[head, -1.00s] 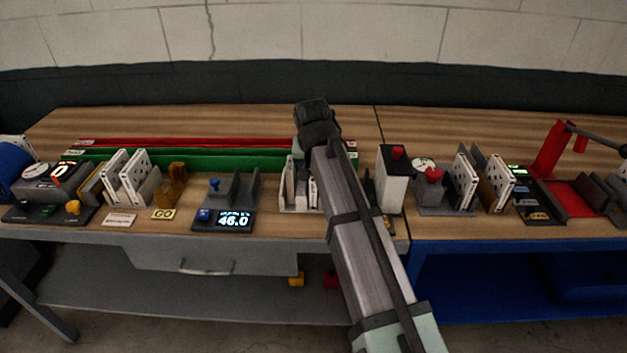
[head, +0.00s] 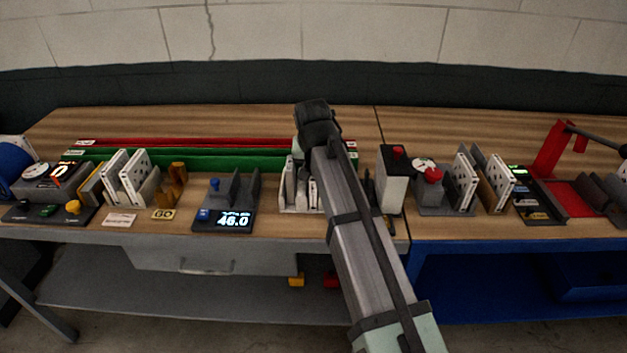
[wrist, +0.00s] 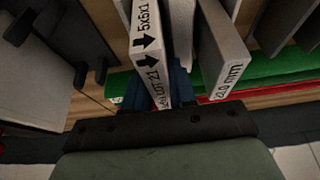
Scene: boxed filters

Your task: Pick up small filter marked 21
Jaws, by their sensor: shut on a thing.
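A narrow white filter (wrist: 146,40) stands edge-on in the wrist view, with black arrows, "5x6x1" and "LOT 21" printed on its edge. My gripper (wrist: 156,90) is shut on this filter near the "LOT 21" end, with a blue finger showing beside it. In the head view my arm hides the gripper and most of the filter. White filters (head: 290,185) show in a pale holder just left of the arm. Whether the held filter is clear of its holder cannot be told.
A second white panel marked in mm (wrist: 222,60) stands close to the right of the held filter. Green (head: 215,160) and red rails run behind.

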